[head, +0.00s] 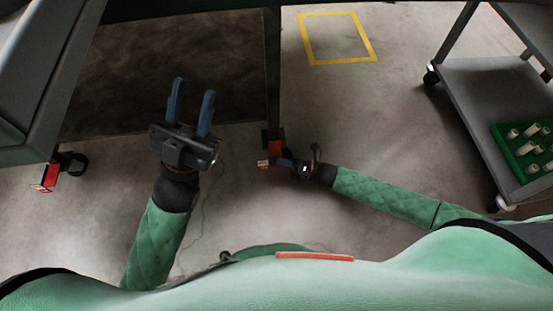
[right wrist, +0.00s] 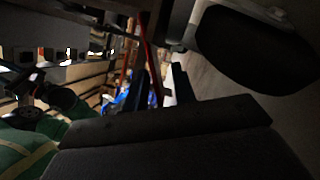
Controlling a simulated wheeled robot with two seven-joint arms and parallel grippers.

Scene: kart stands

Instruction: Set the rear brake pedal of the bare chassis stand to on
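The dark stand's leg (head: 273,75) comes down to a caster with a red brake pedal (head: 275,148). My right gripper (head: 280,162) is low beside this pedal, its fingers pointing left. Whether they touch it is hard to tell. In the right wrist view a thin red strip (right wrist: 149,50), likely the pedal, shows by the dark fingers (right wrist: 165,88), near a black wheel (right wrist: 255,45). The gap between the fingers is unclear. My left gripper (head: 191,105) is open and empty, its blue fingers pointing away from me.
Another caster with a red pedal (head: 45,183) is at the left under a dark cabinet-like body (head: 35,75). A grey cart (head: 470,95) on casters stands at the right, with a green tray (head: 510,148) of several pale parts. A yellow square (head: 372,48) marks the open floor.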

